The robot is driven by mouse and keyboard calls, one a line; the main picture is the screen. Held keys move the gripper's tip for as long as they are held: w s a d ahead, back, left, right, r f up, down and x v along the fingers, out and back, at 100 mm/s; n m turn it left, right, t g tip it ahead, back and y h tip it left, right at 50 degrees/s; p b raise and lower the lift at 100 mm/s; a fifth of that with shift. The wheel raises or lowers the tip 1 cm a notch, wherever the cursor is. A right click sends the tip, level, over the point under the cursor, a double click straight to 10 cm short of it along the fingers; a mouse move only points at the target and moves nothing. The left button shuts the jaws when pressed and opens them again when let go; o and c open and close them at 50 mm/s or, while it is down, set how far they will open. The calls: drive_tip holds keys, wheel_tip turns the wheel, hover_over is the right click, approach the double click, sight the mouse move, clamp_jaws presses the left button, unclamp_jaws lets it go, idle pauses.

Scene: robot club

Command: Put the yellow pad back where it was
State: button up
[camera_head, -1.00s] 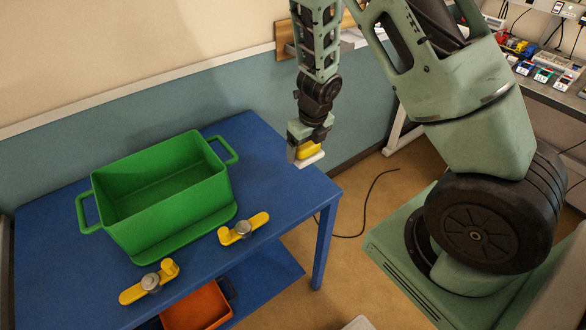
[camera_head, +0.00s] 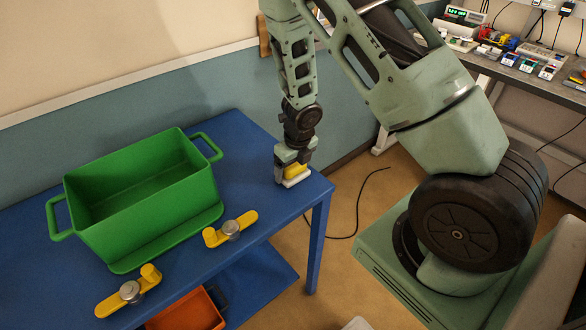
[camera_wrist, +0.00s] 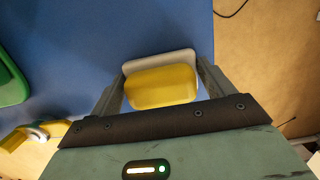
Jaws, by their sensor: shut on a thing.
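The yellow pad (camera_head: 295,171), a rounded yellow block with a white base, is between the fingers of my gripper (camera_head: 292,176) near the right end of the blue table (camera_head: 255,165). In the wrist view the yellow pad (camera_wrist: 160,87) sits between both fingers of my gripper (camera_wrist: 160,85), which is shut on it. The pale base shows beyond the yellow part, over blue tabletop. The pad is at or just above the tabletop; I cannot tell whether it touches.
A green open box (camera_head: 150,215) with two handles stands on the table's left part. Two yellow clamps (camera_head: 215,238) (camera_head: 108,304) with grey knobs lie along its near side. An orange tray (camera_head: 190,312) is on the lower shelf. The tabletop around the pad is clear; the right edge is close.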

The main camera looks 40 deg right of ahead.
drive_tip(key=o, duration=0.8)
